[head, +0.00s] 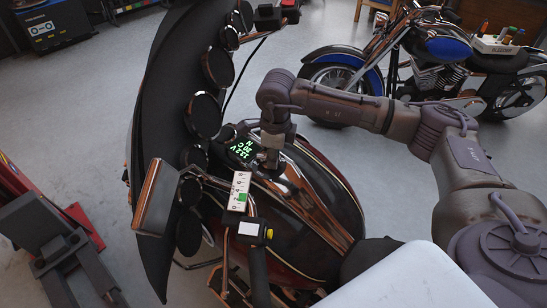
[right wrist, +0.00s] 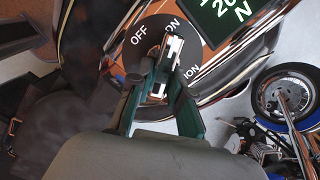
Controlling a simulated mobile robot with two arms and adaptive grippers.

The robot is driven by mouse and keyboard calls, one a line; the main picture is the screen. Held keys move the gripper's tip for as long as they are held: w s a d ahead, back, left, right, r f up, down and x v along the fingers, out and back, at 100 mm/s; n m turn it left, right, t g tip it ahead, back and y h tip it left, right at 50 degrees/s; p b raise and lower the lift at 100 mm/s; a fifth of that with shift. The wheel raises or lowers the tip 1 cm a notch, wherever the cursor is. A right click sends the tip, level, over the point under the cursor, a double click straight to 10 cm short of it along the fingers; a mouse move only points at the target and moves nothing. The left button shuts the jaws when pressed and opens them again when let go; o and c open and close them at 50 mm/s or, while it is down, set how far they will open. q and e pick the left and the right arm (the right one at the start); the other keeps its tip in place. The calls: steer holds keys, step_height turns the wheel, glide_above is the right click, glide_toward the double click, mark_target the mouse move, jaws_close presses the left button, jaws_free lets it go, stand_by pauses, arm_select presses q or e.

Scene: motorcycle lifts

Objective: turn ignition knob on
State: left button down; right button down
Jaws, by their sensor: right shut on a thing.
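The ignition knob (right wrist: 174,47) sits on a round dark dial plate (right wrist: 194,58) marked OFF and ON, with an orange area around it. My right gripper (right wrist: 160,76) is shut on the knob, its green fingers on either side of it. The knob's pale bar points up, nearer the ON mark than OFF, but its exact setting is hard to tell. In the head view my right gripper (head: 268,160) reaches down onto the motorcycle's console beside the green-lit display (head: 241,149) and hides the knob. My left gripper is not in view.
The motorcycle's dark tank (head: 325,200) lies under my right arm. Its windshield (head: 160,120), round lamps and handlebar grip (head: 258,275) stand close to the left. A blue motorcycle (head: 445,48) is at the back right. A red and grey stand (head: 60,245) is at the left.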

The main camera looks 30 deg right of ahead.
stand_by(0.3)
steer(key=c, duration=1.1)
jaws_free()
steer(key=shift+r, duration=0.1)
steer(key=r, duration=0.4)
steer(key=s+r, duration=0.1)
steer(key=r, duration=0.6)
steer(key=shift+s+a+r, duration=0.1)
steer(key=shift+s+r, duration=0.05)
steer(key=shift+r, duration=0.25)
steer(key=shift+f, duration=0.1)
